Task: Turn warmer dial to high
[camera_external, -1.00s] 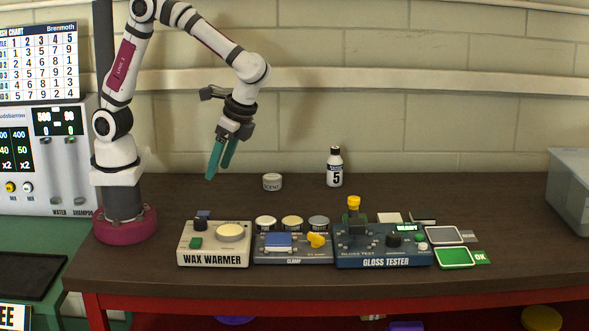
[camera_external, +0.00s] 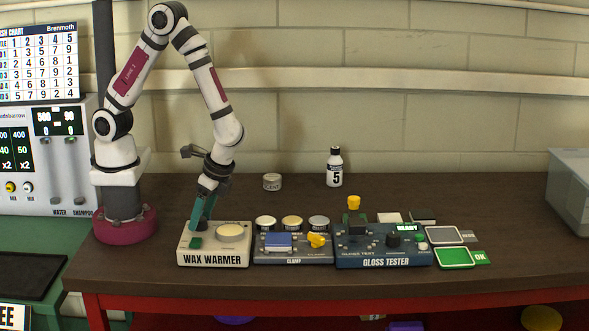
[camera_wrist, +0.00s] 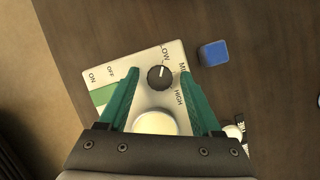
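The white wax warmer (camera_external: 213,259) sits at the left of the row of devices on the table. Its round black dial (camera_wrist: 160,77) shows in the wrist view, with LOW, MED and HIGH printed around it. The dial's white mark points toward LOW. My gripper (camera_wrist: 160,79) is open, with one teal finger on each side of the dial and visible gaps between. In the external view my gripper (camera_external: 201,222) points down at the warmer's back left and mostly hides the dial. How high the fingertips are is hard to tell.
A green switch (camera_external: 195,243) and cream wax pot (camera_external: 230,233) are on the warmer close to the dial. A blue block (camera_wrist: 214,53) lies just behind the warmer. The clamp unit (camera_external: 293,256) and gloss tester (camera_external: 384,260) stand to the right.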

